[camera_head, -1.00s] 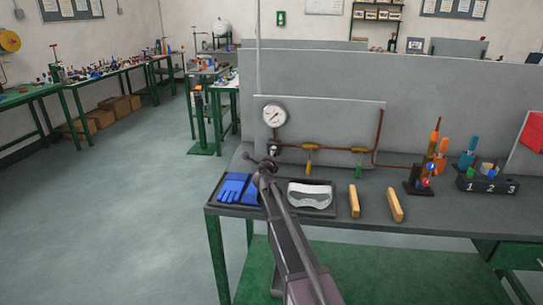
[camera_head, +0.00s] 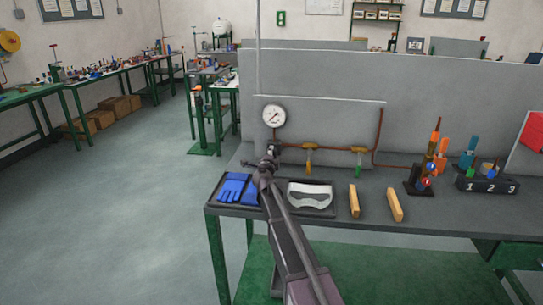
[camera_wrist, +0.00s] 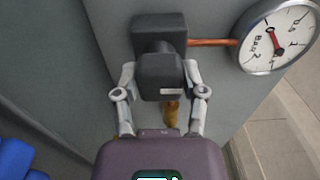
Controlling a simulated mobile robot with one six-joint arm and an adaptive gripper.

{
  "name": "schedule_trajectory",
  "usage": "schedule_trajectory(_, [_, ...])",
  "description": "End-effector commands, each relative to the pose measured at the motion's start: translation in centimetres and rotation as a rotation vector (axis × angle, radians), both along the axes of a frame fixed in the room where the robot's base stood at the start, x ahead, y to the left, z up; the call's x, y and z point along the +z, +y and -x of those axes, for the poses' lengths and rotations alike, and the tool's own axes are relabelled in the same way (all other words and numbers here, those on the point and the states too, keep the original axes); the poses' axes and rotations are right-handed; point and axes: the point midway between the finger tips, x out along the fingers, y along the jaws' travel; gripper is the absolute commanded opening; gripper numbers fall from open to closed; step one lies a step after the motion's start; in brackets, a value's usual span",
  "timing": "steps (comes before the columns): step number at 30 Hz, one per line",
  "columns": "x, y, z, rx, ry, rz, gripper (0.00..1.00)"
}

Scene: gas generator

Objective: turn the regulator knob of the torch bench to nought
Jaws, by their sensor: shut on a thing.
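The black regulator knob (camera_wrist: 162,76) shows in the wrist view, with a white mark on its front face. My gripper (camera_wrist: 160,82) has one finger on each side of the knob and is shut on it. In the head view my gripper (camera_head: 268,158) is at the panel below the gauge and hides most of the knob. The round white gauge (camera_head: 272,117) is on the panel. In the wrist view the gauge (camera_wrist: 277,38) has a dark needle and a red mark; its exact reading is hard to tell.

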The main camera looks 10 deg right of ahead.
Motion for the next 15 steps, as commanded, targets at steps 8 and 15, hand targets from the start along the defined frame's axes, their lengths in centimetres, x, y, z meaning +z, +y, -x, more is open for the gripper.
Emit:
schedule_trajectory(8, [0.04, -0.02, -0.13, 0.000, 0.000, 0.002, 0.89])
schedule_trajectory(15, [0.02, 0.02, -0.05, 0.000, 0.000, 0.000, 0.89])
